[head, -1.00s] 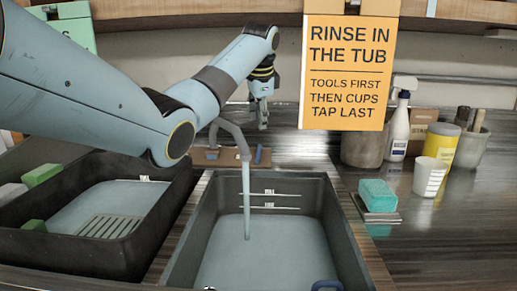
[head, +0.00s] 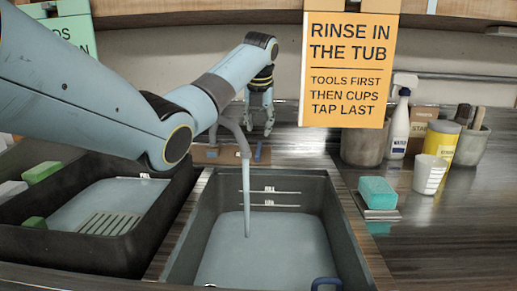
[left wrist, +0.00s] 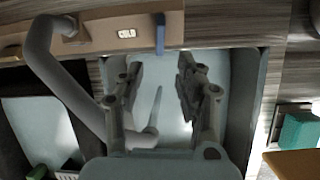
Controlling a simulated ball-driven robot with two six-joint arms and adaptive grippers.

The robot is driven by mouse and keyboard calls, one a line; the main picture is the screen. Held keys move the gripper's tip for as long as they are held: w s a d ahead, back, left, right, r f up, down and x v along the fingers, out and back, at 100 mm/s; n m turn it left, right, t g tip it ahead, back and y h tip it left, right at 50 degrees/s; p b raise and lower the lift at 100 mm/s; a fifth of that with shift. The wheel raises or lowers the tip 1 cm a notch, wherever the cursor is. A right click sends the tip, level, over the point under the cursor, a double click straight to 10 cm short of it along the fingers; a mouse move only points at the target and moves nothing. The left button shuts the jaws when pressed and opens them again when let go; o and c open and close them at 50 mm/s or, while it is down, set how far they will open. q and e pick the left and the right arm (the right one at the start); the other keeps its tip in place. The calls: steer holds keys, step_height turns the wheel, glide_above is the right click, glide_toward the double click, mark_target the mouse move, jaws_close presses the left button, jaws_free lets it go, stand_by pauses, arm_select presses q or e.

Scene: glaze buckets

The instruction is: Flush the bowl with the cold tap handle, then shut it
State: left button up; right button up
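The grey tap (head: 228,127) stands behind the middle basin (head: 330,215), and a stream of water (head: 247,205) falls from its spout into the water there. The blue cold handle (head: 258,153) is a small upright lever on the brown tap board; it also shows in the left wrist view (left wrist: 160,33). My left gripper (head: 258,130) hangs above and close to this handle, open and empty. In the left wrist view the open fingers (left wrist: 160,68) show the handle beyond their tips, apart from them. My right gripper is not in view.
A dark tub (head: 100,262) with water and a grate stands at left. An orange sign (head: 346,70) hangs right of my left gripper. A teal sponge (head: 377,192), white cup (head: 429,175), spray bottle (head: 397,130) and pots stand on the right counter.

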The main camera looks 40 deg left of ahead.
mark_target(259, 149)
arm_select(q)
steer(key=b+x, duration=0.1)
steer(key=x, duration=0.8)
steer(key=shift+w+a+f, duration=0.1)
steer(key=shift+w+f, duration=0.1)
steer(key=shift+f, duration=0.05)
steer(key=shift+c, duration=0.4)
jaws_close()
